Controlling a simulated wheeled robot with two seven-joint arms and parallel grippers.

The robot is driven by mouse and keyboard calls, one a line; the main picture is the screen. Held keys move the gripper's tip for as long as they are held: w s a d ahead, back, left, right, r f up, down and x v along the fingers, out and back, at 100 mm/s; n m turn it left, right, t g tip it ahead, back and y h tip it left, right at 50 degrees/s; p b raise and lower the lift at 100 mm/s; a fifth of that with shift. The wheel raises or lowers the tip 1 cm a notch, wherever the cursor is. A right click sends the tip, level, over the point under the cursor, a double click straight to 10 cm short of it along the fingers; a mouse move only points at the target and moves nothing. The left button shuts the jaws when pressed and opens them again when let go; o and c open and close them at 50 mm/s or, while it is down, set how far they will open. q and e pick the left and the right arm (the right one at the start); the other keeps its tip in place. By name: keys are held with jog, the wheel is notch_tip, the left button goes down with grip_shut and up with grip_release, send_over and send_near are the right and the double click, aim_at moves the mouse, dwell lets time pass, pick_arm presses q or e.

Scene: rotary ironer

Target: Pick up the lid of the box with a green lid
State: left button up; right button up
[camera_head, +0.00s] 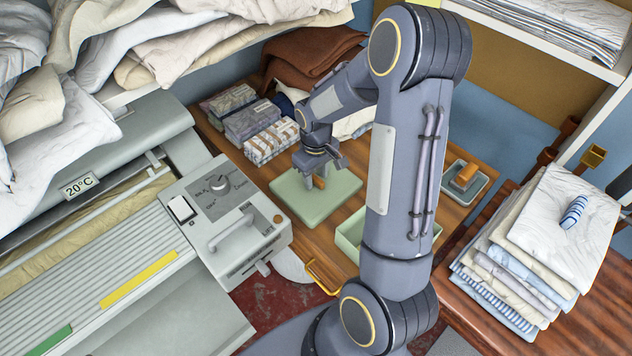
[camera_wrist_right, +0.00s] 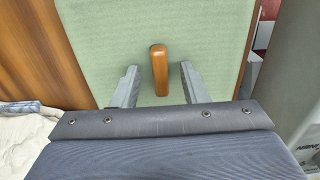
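The green lid (camera_head: 342,190) lies flat on the wooden table, and it fills much of the right wrist view (camera_wrist_right: 105,45). Its brown wooden handle (camera_wrist_right: 158,70) stands up from the lid. My right gripper (camera_head: 318,178) reaches down over the lid. In the wrist view its fingers are spread, one on each side of the handle, with a gap on both sides. A pale green open box (camera_head: 347,243) stands beside the lid, partly hidden behind my right arm. My left gripper is not in view.
Wrapped cloth packets (camera_head: 250,124) and brown folded cloth (camera_head: 305,55) lie behind the lid. The ironer's control box (camera_head: 225,215) is at the left. A small tray (camera_head: 480,187) with an orange-brown block and a stack of folded linen (camera_head: 550,225) are at the right.

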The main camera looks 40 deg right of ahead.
grip_shut()
dwell(0.3)
